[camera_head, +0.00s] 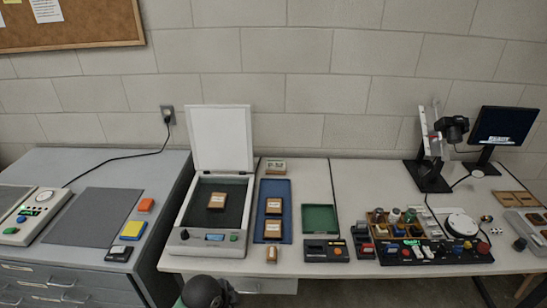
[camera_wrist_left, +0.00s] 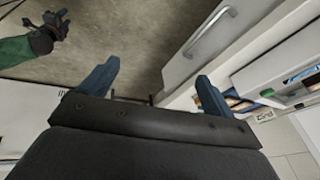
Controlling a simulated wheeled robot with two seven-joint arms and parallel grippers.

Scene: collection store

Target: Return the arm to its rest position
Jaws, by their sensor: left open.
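My left gripper (camera_wrist_left: 155,88) shows in the left wrist view with its two blue fingers wide apart and nothing between them. Beyond the fingers are bare floor and a pale drawer front. In the head view only a dark rounded part of my own arm shows at the bottom edge, in front of the bench; the fingers are not visible there. In the left wrist view a dark end on a green link, which looks like my right gripper (camera_wrist_left: 45,32), is at the upper left, too small to read its jaws.
A scanner (camera_head: 212,247) with raised lid holds a brown box (camera_head: 217,201). A blue tray (camera_head: 286,222) holds brown boxes; a green tray (camera_head: 320,219) looks empty. A camera stand (camera_head: 427,178) and monitor (camera_head: 503,126) stand right. A grey cabinet (camera_head: 85,270) is left.

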